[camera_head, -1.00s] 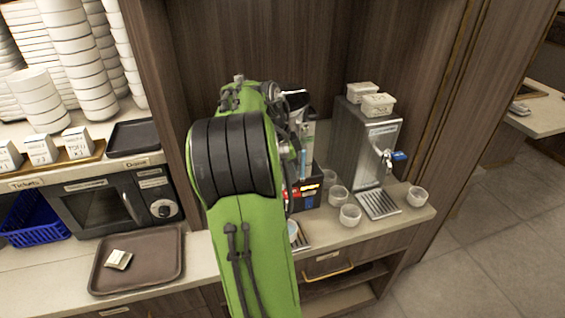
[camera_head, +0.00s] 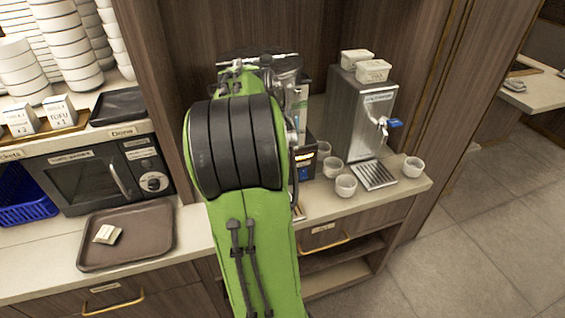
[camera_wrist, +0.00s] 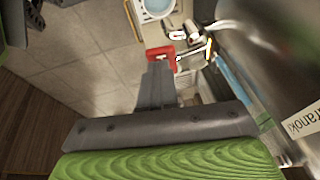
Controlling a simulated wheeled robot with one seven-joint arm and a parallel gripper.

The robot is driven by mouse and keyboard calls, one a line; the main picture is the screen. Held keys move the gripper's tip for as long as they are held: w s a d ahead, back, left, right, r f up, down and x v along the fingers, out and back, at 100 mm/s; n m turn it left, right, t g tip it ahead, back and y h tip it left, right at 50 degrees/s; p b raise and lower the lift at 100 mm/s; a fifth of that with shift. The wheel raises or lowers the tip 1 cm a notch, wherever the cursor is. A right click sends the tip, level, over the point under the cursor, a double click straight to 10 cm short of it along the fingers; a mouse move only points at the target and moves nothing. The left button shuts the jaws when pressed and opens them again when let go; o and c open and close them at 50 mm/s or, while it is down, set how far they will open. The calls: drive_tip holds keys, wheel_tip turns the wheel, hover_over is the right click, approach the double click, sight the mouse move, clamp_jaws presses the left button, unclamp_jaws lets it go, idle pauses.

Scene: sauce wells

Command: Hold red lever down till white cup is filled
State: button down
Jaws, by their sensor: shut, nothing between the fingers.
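The red lever (camera_wrist: 160,55) shows in the wrist view, just beyond the tips of my gripper (camera_wrist: 160,70). My gripper is shut and empty, and its fingertips overlap the lever's near edge in the picture. I cannot tell whether they touch it. A white cup (camera_wrist: 156,8) with pale blue inside shows at the top edge of the wrist view, partly cut off. I cannot tell how full it is. In the head view my green arm hides my gripper, the lever and most of the dispenser (camera_head: 306,150) they are at.
A second steel dispenser (camera_head: 360,115) with a blue lever (camera_head: 395,123) stands to the right, with a drip tray (camera_head: 374,176). Several white cups (camera_head: 346,186) stand on the counter around it. A brown tray (camera_head: 125,262) and a microwave (camera_head: 95,178) are on the left.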

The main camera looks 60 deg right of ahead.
drive_tip(key=b, duration=0.1)
drive_tip(key=f+b, duration=0.1)
drive_tip(key=h+b, duration=0.1)
drive_tip(key=shift+s+a+f+t, duration=0.25)
drive_tip(key=shift+f+t, duration=0.05)
drive_tip(key=shift+t, duration=0.1)
drive_tip(key=shift+w+r, duration=0.1)
drive_tip(key=shift+r, duration=0.2)
idle(0.9)
drive_tip(key=shift+r+p, duration=0.8)
drive_tip(key=shift+p, duration=0.05)
drive_tip(key=shift+r+p, duration=0.35)
drive_tip(key=shift+r, duration=0.05)
drive_tip(key=d+p+v, duration=0.1)
drive_tip(key=p+v, duration=0.2)
drive_tip(key=v, duration=0.3)
drive_tip(key=w+d+r+p+v, duration=0.1)
drive_tip(key=p+v, duration=0.2)
drive_tip(key=v, duration=0.4)
drive_tip(key=shift+d, duration=0.3)
drive_tip(key=shift+w+f, duration=0.1)
